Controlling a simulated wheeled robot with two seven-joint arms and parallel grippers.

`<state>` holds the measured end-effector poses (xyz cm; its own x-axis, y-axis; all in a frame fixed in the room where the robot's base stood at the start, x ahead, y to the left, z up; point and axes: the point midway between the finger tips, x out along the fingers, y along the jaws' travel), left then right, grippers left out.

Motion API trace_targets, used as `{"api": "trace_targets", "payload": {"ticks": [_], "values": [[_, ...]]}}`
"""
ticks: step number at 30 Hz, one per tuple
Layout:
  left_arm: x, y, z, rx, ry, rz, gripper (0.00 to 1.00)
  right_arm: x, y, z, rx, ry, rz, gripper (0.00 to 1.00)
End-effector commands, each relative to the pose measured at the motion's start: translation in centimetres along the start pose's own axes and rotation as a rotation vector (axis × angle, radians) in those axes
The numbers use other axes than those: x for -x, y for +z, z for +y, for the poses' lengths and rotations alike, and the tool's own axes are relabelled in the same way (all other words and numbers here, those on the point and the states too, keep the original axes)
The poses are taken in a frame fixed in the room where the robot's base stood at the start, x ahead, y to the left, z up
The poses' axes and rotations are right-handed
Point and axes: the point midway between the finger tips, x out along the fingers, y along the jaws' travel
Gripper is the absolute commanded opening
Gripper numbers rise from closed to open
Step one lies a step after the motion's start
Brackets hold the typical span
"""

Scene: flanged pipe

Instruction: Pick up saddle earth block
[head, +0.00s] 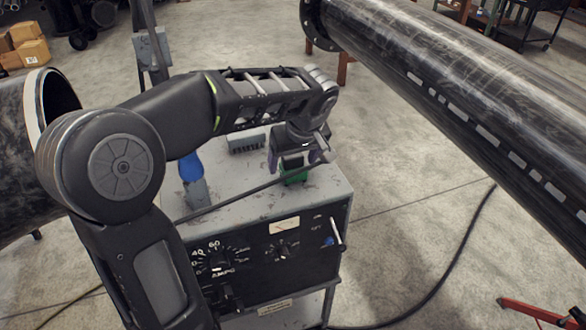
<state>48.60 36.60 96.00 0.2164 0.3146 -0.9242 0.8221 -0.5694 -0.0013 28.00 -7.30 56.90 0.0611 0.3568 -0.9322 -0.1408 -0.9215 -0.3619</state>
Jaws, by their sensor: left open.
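My left arm reaches in from the left over the grey welding machine (325,185). My left gripper (290,162) points down, open, above the right part of the machine's top. A green object (296,175) stands on the top right at the gripper's fingers and is partly hidden by them. I cannot tell whether the fingers touch it. A grey ridged block (247,143) lies farther back on the top. I cannot tell for certain which of these is the saddle earth block. My right gripper is not in view.
A blue-topped grey item (191,172) stands on the machine's left side, close to my forearm. A thin dark rod crosses the top. A large black flanged pipe (470,90) slants across the right. A black cable (455,265) lies on the floor.

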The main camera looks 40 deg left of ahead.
Motion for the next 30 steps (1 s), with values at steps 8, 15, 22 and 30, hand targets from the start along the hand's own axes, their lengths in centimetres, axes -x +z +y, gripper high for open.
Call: {"api": "trace_targets", "payload": {"ticks": [8, 15, 22, 30], "values": [[-0.68, 0.01, 0.03, 0.0, 0.001, 0.0, 0.76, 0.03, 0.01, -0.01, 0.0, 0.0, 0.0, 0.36], [-0.65, 0.0, 0.03, 0.0, 0.001, 0.001, 0.76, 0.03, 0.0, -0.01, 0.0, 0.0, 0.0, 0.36], [-0.64, 0.0, 0.03, 0.0, 0.001, 0.001, 0.71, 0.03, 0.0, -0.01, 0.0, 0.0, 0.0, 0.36], [-0.64, 0.0, 0.03, 0.0, 0.001, 0.001, 0.49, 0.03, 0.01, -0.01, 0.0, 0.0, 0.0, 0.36]]}}
